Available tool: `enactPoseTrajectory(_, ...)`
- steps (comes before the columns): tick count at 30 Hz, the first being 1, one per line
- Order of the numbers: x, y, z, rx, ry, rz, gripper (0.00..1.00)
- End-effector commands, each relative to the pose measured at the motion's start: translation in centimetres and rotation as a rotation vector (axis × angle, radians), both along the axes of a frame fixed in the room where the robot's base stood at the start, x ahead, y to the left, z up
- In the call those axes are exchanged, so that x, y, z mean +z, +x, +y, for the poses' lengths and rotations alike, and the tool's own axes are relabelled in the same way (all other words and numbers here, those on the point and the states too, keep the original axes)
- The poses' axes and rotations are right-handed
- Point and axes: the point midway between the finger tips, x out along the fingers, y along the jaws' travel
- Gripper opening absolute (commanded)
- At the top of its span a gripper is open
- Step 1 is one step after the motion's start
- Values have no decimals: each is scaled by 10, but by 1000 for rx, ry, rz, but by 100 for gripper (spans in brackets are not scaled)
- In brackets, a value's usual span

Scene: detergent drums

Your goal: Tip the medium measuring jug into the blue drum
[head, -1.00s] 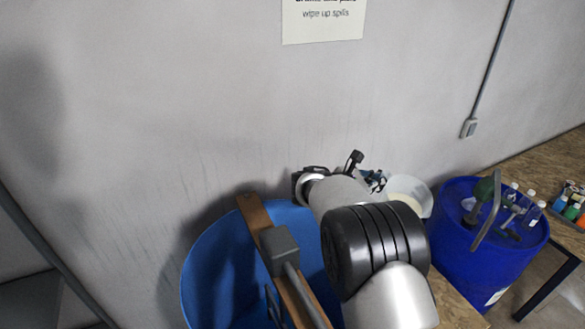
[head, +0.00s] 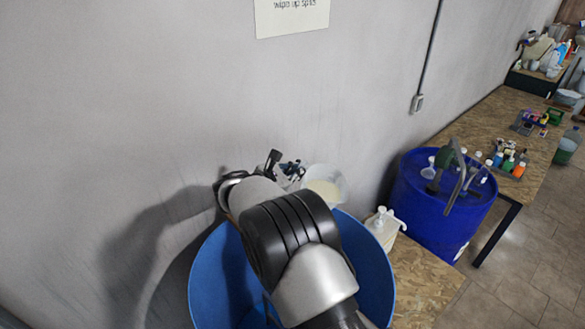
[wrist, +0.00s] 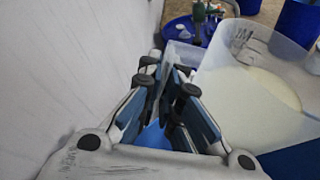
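The medium measuring jug (head: 328,185) is translucent, with pale contents inside. In the wrist view the jug (wrist: 262,95) is large at the right, marked "M", with its contents' surface visible. My gripper (head: 290,170) is just left of the jug. In the wrist view my gripper's (wrist: 170,68) fingers are close together beside the jug and appear shut on its handle, which they mostly hide. The open blue drum (head: 372,260) stands beneath my arm, which hides much of its opening. The jug appears at the drum's far rim; its exact height and tilt are unclear.
A darker blue drum (head: 425,215) with tools and bottles on top stands at the right. A white pump bottle (head: 385,222) is between the drums.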

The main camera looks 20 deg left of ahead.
Motion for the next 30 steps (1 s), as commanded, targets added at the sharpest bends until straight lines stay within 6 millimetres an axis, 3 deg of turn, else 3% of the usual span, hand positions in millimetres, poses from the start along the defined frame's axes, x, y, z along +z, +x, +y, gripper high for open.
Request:
enactPoseTrajectory(17, -18, -15, -24, 2, 218, -144, 0)
enactPoseTrajectory(30, -13, -15, -23, 1, 213, -141, 0)
